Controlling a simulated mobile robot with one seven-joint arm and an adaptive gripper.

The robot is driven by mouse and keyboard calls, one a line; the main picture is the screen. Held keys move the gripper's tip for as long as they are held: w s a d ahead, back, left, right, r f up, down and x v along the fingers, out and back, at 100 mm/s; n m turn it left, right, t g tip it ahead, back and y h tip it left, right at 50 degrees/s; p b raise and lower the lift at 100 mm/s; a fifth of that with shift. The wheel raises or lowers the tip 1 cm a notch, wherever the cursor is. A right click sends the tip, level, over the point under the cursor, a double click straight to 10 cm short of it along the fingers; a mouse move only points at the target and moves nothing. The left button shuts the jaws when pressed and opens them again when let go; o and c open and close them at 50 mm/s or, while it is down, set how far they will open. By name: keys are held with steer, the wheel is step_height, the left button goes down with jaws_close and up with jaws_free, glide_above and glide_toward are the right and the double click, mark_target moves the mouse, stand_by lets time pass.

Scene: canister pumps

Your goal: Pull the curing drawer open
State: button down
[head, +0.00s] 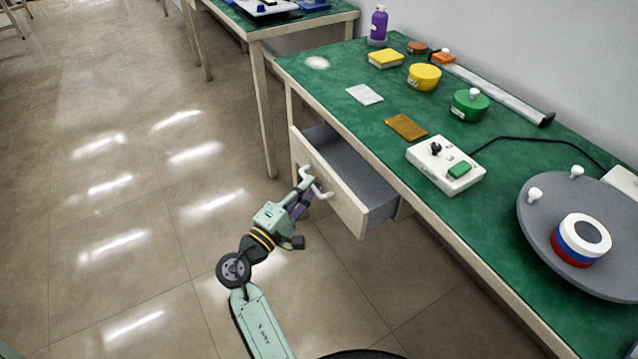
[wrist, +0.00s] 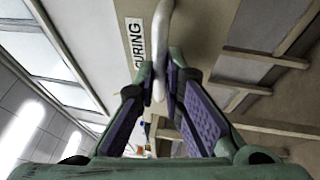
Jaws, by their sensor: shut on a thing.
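The curing drawer (head: 330,194) sticks out from under the green-topped bench, partly open, and its grey inside shows empty in the part I can see. Its pale front carries a white bar handle (head: 318,183). In the wrist view a label ending in "URING" is on the drawer front (wrist: 134,42), beside the handle (wrist: 160,75). My gripper (head: 308,186) is at the drawer front, and its fingers (wrist: 167,78) are shut on the handle, one on each side of it. The fingers hide part of the handle in the head view.
The bench top (head: 330,85) holds a white control box (head: 446,166), a grey round plate (head: 545,235), a green canister (head: 470,105), a yellow canister (head: 424,77) and a purple bottle (head: 378,25). Open tiled floor (head: 120,200) lies left of the drawer.

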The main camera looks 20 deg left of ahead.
steer(key=s+a, duration=0.6)
steer(key=s, duration=0.1)
steer(key=shift+s, duration=0.3)
steer(key=c, duration=1.7)
jaws_free()
steer(key=v, duration=1.2)
steer(key=shift+r, duration=0.1)
